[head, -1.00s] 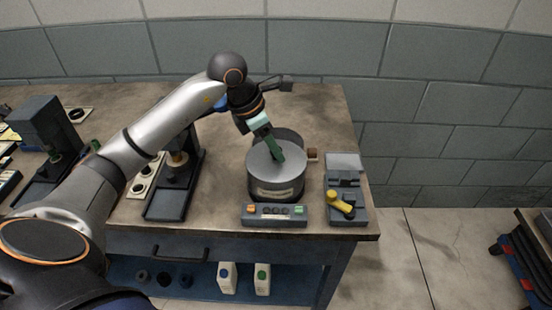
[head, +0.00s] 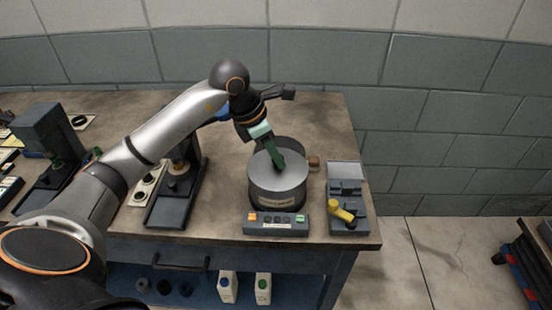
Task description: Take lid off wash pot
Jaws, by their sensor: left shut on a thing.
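The wash pot (head: 272,198) is a grey metal cylinder with a pale label on its front, standing upright on the bench. A flat grey lid (head: 265,170) covers the top that I can see. A darker curved rim (head: 290,143) shows just behind the lid; I cannot tell how the two join. A small brown piece (head: 314,162) sticks out at the pot's right. My left gripper (head: 279,164) comes down from the upper left, tilted, with green fingers shut on the lid near its middle. The fingers hide the part they hold. My right gripper is out of view.
A control panel (head: 276,224) with coloured buttons sits right in front of the pot. To the right stands a grey device with a yellow handle (head: 342,211). A dark press-like stand (head: 172,212) is to the left. Bare bench top lies behind the pot.

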